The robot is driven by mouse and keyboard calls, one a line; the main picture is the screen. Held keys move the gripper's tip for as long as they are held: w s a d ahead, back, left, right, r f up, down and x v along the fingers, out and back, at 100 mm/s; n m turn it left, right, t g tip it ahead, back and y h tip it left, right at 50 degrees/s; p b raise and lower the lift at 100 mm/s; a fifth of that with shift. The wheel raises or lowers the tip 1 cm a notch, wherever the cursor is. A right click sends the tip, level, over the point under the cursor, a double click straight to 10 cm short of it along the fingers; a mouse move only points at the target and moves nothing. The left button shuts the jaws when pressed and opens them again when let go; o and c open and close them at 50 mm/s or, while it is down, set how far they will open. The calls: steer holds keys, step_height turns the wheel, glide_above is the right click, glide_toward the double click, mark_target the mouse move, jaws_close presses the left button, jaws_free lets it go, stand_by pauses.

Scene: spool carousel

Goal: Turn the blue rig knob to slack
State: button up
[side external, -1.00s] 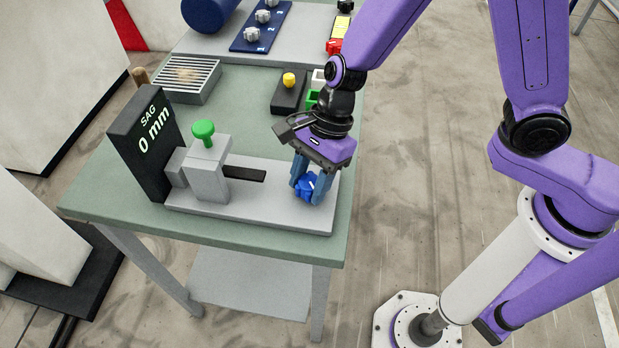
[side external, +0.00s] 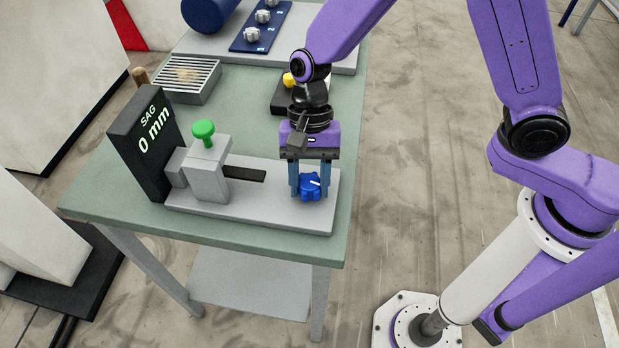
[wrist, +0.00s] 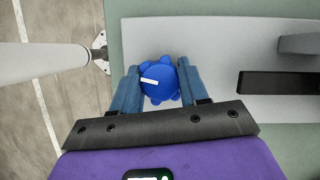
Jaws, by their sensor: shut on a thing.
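The blue rig knob (side external: 310,186) sits at the right end of the grey rig plate (side external: 262,208), with a white pointer mark on its top. My gripper (side external: 310,190) reaches down over it, one finger on each side, shut on the knob. In the wrist view the knob (wrist: 160,80) lies between the two blue fingers (wrist: 158,88), and its white mark points left. The dark display (side external: 148,140) at the rig's left end reads "SAG 0 mm". No slack label is legible.
A grey block with a green knob (side external: 203,130) and a dark bar (side external: 245,174) stands left of the blue knob. Behind are a grilled grey box (side external: 186,80), a yellow button (side external: 289,79) on a dark base, and a blue panel with several grey knobs (side external: 262,22). The green table front is clear.

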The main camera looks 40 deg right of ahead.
steer(key=shift+n+g+h, duration=0.3)
steer(key=shift+n+h, duration=0.1)
steer(key=shift+n, duration=0.9)
steer(key=o, duration=1)
steer(key=shift+o, duration=0.2)
steer(key=v, duration=1.7)
steer(key=shift+r, duration=0.25)
